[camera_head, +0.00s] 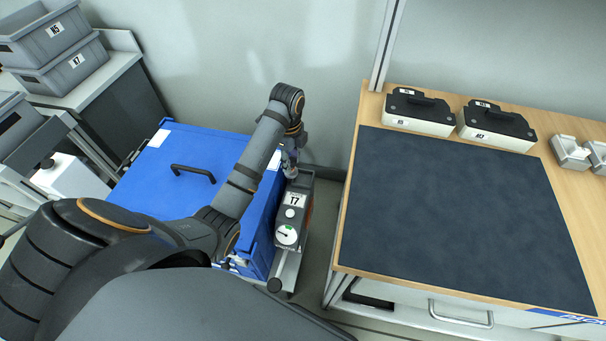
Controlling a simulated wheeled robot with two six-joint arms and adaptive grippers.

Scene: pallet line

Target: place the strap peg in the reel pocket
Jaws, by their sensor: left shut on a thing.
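My left gripper (290,160) reaches down at the far end of a dark grey unit labelled 17 (293,213), beside the blue cabinet. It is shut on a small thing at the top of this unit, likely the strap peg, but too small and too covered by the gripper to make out. The unit has a white round button and a round dial on its near part. The reel pocket cannot be made out; the gripper and wrist cover that end of the unit. My right gripper is not in view.
A blue cabinet (150,185) with a black handle stands left of the unit. A workbench with a dark mat (460,215) is at right, its mat clear. Two black-and-white cases (418,112) (496,126) stand at its back. Grey bins (50,35) are at far left.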

